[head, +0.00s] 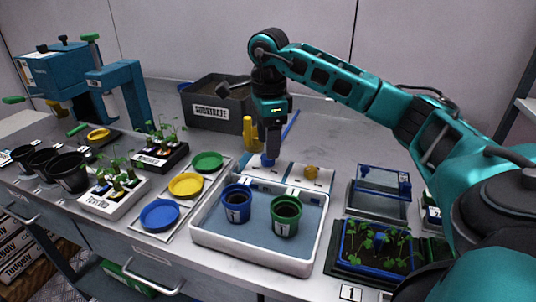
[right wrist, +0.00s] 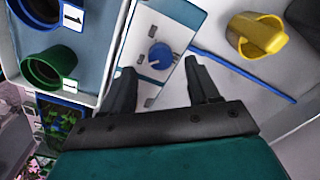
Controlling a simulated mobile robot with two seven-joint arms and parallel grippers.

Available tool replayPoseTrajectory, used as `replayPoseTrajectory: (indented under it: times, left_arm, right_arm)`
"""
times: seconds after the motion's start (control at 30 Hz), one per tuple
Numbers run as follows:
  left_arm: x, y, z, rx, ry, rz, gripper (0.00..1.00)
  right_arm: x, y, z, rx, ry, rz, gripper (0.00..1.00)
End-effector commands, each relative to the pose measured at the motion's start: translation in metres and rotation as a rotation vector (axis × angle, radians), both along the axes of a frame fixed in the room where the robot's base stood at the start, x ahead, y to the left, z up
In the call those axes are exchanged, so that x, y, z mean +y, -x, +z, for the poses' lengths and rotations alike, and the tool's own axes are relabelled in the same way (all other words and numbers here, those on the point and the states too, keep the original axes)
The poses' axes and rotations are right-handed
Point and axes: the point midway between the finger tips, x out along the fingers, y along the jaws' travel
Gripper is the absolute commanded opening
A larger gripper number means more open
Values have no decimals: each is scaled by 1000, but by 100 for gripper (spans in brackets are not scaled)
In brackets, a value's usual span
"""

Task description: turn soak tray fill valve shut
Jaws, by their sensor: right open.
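The white soak tray (head: 208,247) holds blue liquid, a blue pot (head: 236,204) and a green pot (head: 286,216). At its back edge are two white plates, one with a blue valve knob (head: 267,161), the other with an orange knob (head: 311,172). My right gripper (head: 272,150) points down over the blue knob. In the right wrist view the blue knob (right wrist: 160,56) lies ahead between the two spread fingertips of my right gripper (right wrist: 160,68), with a gap on each side. The gripper is open and empty. My left gripper is not in view.
A yellow cup (head: 249,133) and a thin blue rod (head: 291,124) lie close behind the knob. A substrate bin (head: 213,122) stands farther back.

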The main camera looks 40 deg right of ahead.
Motion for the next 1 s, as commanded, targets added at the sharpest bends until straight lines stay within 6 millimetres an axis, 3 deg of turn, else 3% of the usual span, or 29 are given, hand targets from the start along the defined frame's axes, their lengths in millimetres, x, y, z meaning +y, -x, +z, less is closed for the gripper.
replayPoseTrajectory:
  times: [0.2, 0.6, 1.0]
  left_arm:
    - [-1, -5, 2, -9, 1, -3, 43]
    - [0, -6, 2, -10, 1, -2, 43]
    - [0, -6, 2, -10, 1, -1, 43]
  right_arm:
    - [0, 0, -29, 1, 0, 0, 60]
    - [0, -1, -36, 0, -1, 0, 60]
    - [0, -1, -36, 0, -1, 0, 22]
